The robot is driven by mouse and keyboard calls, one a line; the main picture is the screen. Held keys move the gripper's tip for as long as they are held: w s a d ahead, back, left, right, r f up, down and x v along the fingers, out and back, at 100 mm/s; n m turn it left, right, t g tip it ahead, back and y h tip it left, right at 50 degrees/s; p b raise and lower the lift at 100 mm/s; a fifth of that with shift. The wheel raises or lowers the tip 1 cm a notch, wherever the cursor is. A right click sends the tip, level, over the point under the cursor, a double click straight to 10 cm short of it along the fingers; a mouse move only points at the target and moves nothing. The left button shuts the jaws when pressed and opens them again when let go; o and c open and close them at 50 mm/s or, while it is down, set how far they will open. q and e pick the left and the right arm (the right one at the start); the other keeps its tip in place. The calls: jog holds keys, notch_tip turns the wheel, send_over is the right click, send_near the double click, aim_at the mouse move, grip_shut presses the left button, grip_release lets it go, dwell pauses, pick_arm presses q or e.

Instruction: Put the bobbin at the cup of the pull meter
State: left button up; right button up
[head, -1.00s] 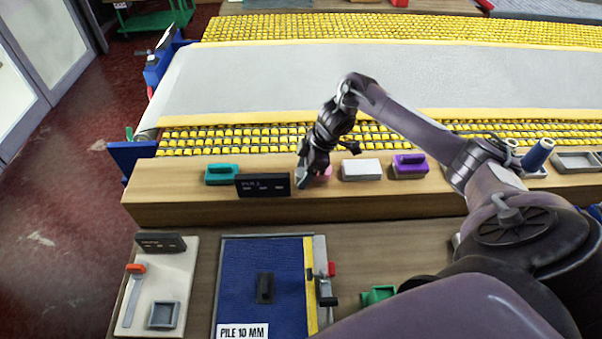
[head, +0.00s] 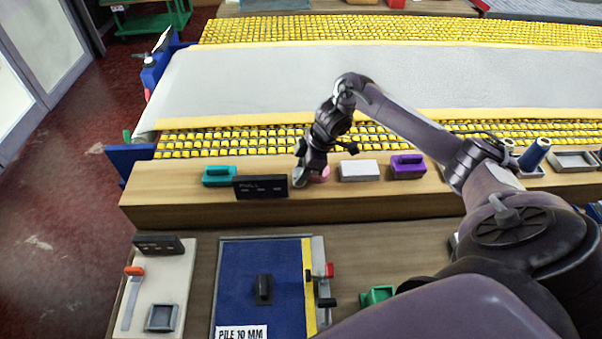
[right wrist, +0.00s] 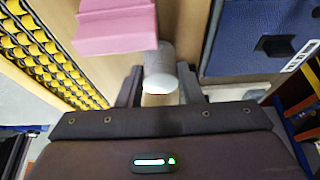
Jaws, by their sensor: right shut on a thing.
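My right gripper (head: 300,178) is low over the raised wooden ledge, just right of the black PULL display (head: 260,187) of the pull meter. In the right wrist view, my right gripper (right wrist: 160,88) is shut on a pale grey-white cylinder, which looks like the bobbin (right wrist: 160,66). My left gripper is not in view.
A pink block (head: 320,173) stands close beside my right gripper. Teal (head: 219,176), white (head: 359,171) and purple (head: 408,166) blocks stand along the ledge. Blue cones (head: 535,154) stand at right. A blue pile mat (head: 238,285) lies on the lower bench.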

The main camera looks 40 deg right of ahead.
jog(key=shift+r, duration=0.5)
notch_tip(320, 180, up, 6)
jog(key=shift+w+d, duration=0.1)
notch_tip(320, 180, up, 13)
jog(key=p, duration=0.4)
jog(key=shift+f, duration=0.2)
